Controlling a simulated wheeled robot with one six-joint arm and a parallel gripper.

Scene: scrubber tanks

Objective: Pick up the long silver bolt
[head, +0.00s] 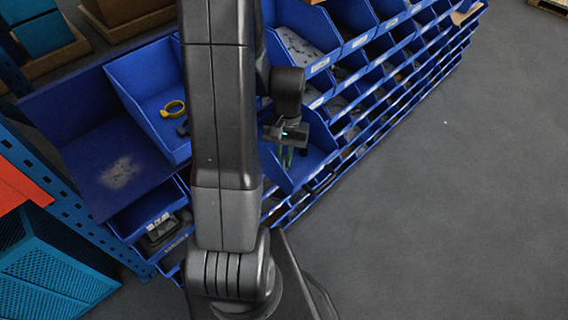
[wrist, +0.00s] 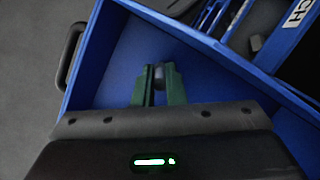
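My gripper (wrist: 159,75) has two green fingers and reaches down into a blue bin. In the wrist view the fingers are close together. A small grey, rounded piece, which looks like the end of the long silver bolt (wrist: 158,78), sits between the fingertips and fills the narrow gap. The rest of the bolt is hidden by the fingers. In the head view my gripper (head: 287,157) is over an open blue bin (head: 317,162) just right of my arm. The bolt cannot be made out clearly there.
The rack holds rows of blue bins (head: 355,45), some with small parts. A yellow ring (head: 173,109) lies in a bin left of my arm. The grey floor (head: 450,200) at right is clear.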

